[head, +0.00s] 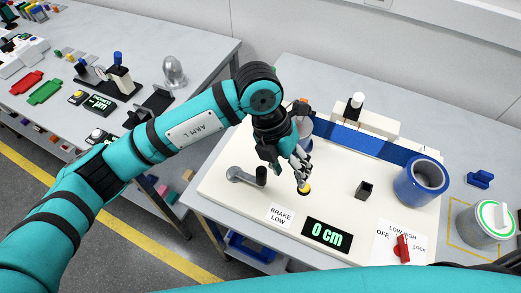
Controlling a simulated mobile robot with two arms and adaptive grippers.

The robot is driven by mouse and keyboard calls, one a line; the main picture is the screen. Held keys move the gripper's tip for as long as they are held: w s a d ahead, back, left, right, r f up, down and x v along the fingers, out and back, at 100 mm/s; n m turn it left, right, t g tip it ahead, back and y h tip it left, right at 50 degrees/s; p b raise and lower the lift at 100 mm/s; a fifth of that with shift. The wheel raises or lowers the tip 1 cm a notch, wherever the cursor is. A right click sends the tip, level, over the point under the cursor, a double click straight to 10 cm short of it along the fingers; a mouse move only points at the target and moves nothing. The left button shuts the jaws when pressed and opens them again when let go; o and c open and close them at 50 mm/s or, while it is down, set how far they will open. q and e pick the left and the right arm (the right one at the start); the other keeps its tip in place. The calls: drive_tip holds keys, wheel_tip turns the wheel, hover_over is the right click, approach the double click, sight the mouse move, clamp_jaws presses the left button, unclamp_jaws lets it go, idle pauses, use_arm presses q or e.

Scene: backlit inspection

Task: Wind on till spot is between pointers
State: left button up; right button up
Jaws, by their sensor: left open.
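My left gripper (301,168) is open, with its fingers pointing down just above or at a yellow button (304,189) on the cream board (335,205); I cannot tell whether they touch it. A blue web (345,137) runs along the back of the board to a blue roll (421,180) on the right. The roll at the web's left end is partly hidden behind my gripper. A crank (244,175) with a dark upright knob is left of the gripper. A display (327,234) reads "0 cm". I cannot make out a spot or pointers. My right gripper is not in view.
A small dark post (364,189) stands mid-board. A white tin (481,222) is at right. A second table (200,65) with gauges stands left.

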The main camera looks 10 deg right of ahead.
sight(261, 170)
use_arm(q)
drive_tip(key=w+a+t+y, duration=0.1)
drive_tip(key=w+a, duration=0.1)
drive_tip(key=w+a+t+y, duration=0.1)
drive_tip(key=w+a+y, duration=0.1)
drive_tip(key=a, duration=0.1)
drive_tip(key=shift+w+a+n, duration=0.1)
drive_tip(key=shift+n, duration=0.3)
drive_tip(key=shift+a+f, duration=0.1)
drive_tip(key=shift+f, duration=0.1)
wheel_tip(261, 170, down, 8)
drive_tip(key=b, duration=0.4)
drive_tip(key=shift+f, duration=0.2)
drive_tip(key=shift+r, duration=0.2)
drive_tip(key=shift+c, duration=0.7)
drive_tip(key=c, duration=0.8)
drive_tip(key=shift+c, duration=0.2)
